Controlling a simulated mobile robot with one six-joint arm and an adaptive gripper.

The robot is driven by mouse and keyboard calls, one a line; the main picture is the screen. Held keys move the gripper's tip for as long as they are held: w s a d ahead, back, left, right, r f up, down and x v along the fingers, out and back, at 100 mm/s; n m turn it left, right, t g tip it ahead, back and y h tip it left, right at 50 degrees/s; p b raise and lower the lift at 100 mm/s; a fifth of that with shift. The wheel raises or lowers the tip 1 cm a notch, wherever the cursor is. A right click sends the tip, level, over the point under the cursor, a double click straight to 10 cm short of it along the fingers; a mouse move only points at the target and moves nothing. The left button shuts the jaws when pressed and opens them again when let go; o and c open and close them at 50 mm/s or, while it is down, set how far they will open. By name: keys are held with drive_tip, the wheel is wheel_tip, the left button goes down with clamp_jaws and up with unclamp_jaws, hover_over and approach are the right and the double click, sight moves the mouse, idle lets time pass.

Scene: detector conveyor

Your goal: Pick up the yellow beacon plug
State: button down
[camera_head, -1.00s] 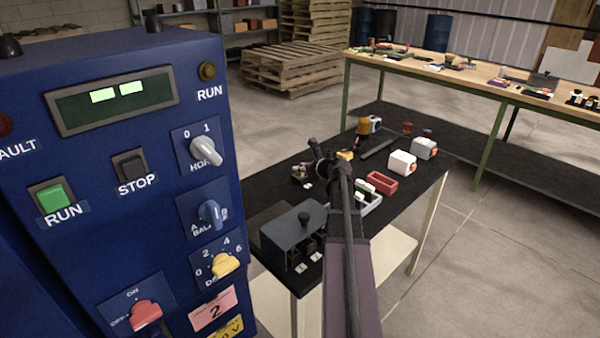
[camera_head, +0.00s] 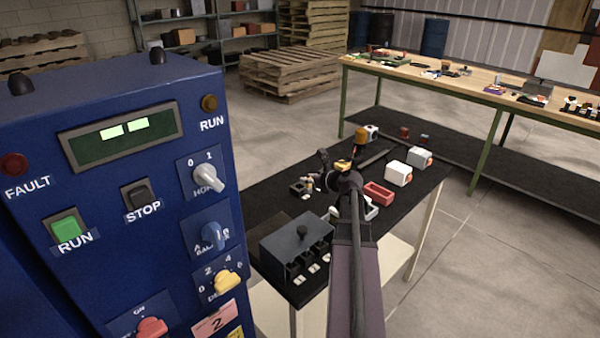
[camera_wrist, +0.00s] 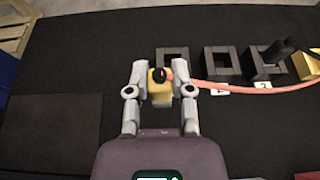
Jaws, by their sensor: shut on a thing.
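The yellow beacon plug (camera_wrist: 155,91), with a black round top, sits between the fingers of my gripper (camera_wrist: 160,88) in the wrist view. The fingers are shut on it from both sides. A reddish cable (camera_wrist: 230,89) runs from the plug to the right. In the head view my gripper (camera_head: 338,172) is over the black table, with yellow (camera_head: 343,165) showing beside it. My own wrist hides part of the plug there. I cannot tell how far the plug is above the table.
Dark square sockets (camera_wrist: 222,49) stand in a row beyond the plug, with numbered white labels. A dark box (camera_head: 288,245) stands on the near table end. A red tray (camera_head: 378,193), white blocks (camera_head: 398,173) and an amber beacon (camera_head: 361,137) lie farther right. The blue control cabinet (camera_head: 100,130) fills the left.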

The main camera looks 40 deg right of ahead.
drive_tip(key=s+a, duration=0.1)
drive_tip(key=s, duration=0.8)
drive_tip(key=shift+s+a+r+p, duration=0.15)
drive_tip(key=shift+a+r+p, duration=0.2)
drive_tip(key=shift+a+r, duration=0.1)
drive_tip(key=shift+d, duration=0.1)
drive_tip(key=w+d, duration=0.3)
drive_tip(key=d, duration=0.5)
drive_tip(key=w+d, duration=0.3)
drive_tip(key=d, duration=0.6)
drive_tip(key=shift+r, duration=0.15)
drive_tip(key=w+d, duration=0.3)
drive_tip(key=w+d+f, duration=0.1)
drive_tip(key=w+d, duration=0.2)
drive_tip(key=w, duration=0.1)
drive_tip(key=w+d+b, duration=0.1)
drive_tip(key=w+d, duration=0.2)
drive_tip(key=d, duration=0.1)
drive_tip(key=shift+w+f, duration=0.2)
drive_tip(key=shift+w, duration=0.15)
